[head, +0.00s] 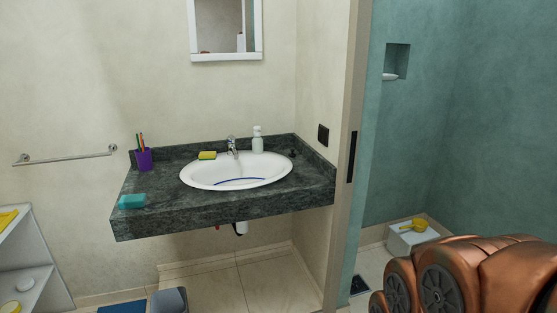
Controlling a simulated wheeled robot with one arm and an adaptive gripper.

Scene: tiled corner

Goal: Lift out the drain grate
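A small dark square that looks like the drain grate (359,286) lies in the tiled floor at the lower right, just past the door frame on the green-walled side. It is small in the picture, and its slots and edges are hard to make out. My copper-coloured arm links fill the lower right corner, close to the right of the grate in the picture. My gripper is not in view.
A white box (403,244) with a yellow scoop (414,225) on it stands beyond the grate. The door frame (343,200) rises left of it. A dark stone counter (220,215) with a sink (236,168) juts out in the middle. A grey bin (168,301) stands below.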

